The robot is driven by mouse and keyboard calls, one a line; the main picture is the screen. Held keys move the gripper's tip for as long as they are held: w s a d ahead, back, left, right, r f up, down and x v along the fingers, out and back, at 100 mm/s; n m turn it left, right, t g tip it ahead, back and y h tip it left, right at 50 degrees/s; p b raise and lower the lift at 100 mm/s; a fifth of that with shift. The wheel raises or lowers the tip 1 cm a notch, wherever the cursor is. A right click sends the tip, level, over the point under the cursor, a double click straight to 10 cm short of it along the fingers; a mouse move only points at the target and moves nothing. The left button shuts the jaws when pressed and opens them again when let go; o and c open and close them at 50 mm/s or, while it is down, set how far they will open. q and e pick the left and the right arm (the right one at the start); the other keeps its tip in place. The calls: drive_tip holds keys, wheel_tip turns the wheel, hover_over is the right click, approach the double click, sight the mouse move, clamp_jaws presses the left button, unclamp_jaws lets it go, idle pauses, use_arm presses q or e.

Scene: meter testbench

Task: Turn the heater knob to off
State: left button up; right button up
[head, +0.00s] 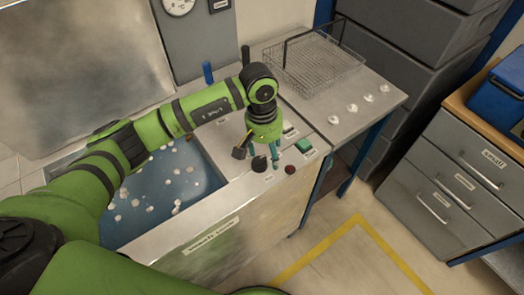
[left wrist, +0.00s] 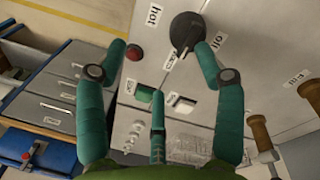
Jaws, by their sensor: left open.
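The black heater knob (left wrist: 187,30) is on the metal panel at the top of the left wrist view. Labels reading "hot" (left wrist: 154,14) and "off" (left wrist: 219,42) sit on either side of it, with a smaller label below. The knob also shows in the head view (head: 259,164), at the front of the panel. My left gripper (head: 266,160) is above the panel beside the knob, fingers pointing down. Its teal fingers (left wrist: 160,50) are spread and empty. The right fingertip is very near the knob; I cannot tell whether it touches. My right gripper is out of view.
A red button (head: 290,169) and a green switch (head: 304,146) are close to the knob. A water basin (head: 175,180) with floating white pieces lies left of the panel. A wire basket (head: 310,62) stands on the bench behind. Grey drawers (head: 440,200) stand at right.

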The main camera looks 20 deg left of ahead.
sight(259, 159)
use_arm(q)
drive_tip(key=shift+w+a+r+y, duration=0.1)
drive_tip(key=shift+w+a+y, duration=0.15)
drive_tip(key=shift+a, duration=0.3)
drive_tip(key=shift+w+a+r+y, duration=0.1)
drive_tip(key=shift+a+y, duration=0.15)
drive_tip(key=shift+a, duration=0.25)
drive_tip(key=shift+a+f, duration=0.2)
drive_tip(key=shift+a, duration=0.1)
wheel_tip(259, 159, down, 6)
drive_tip(key=p, duration=0.3)
drive_tip(key=shift+s+r, duration=0.15)
drive_tip(key=shift+f, duration=0.4)
drive_tip(key=c, duration=1.2)
